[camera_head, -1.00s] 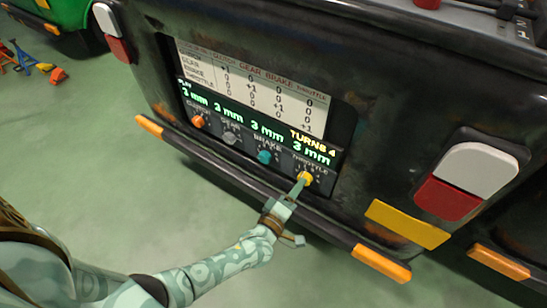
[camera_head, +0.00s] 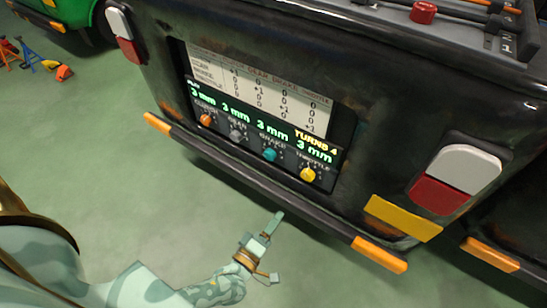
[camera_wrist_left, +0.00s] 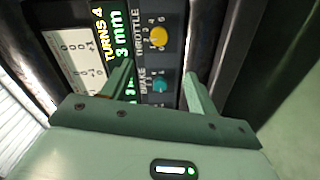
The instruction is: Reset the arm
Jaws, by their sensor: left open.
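My left gripper (camera_head: 268,232) is open and empty over the green floor, in front of the rickshaw's rear and apart from it. In the left wrist view its two fingers (camera_wrist_left: 158,88) stand apart with nothing between them touching. The rear panel (camera_head: 262,122) carries an orange clutch knob (camera_head: 206,120), a grey gear knob (camera_head: 236,135), a teal brake knob (camera_head: 269,155) and a yellow throttle knob (camera_head: 308,174). The yellow knob (camera_wrist_left: 158,37) and teal knob (camera_wrist_left: 161,82) also show in the left wrist view. My right gripper is not seen.
The black bumper (camera_head: 255,188) with orange ends runs below the panel. A red and white lamp (camera_head: 440,194) and a yellow plate (camera_head: 403,218) are at the right. A red knob (camera_head: 424,12) sits on top. The floor between is clear.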

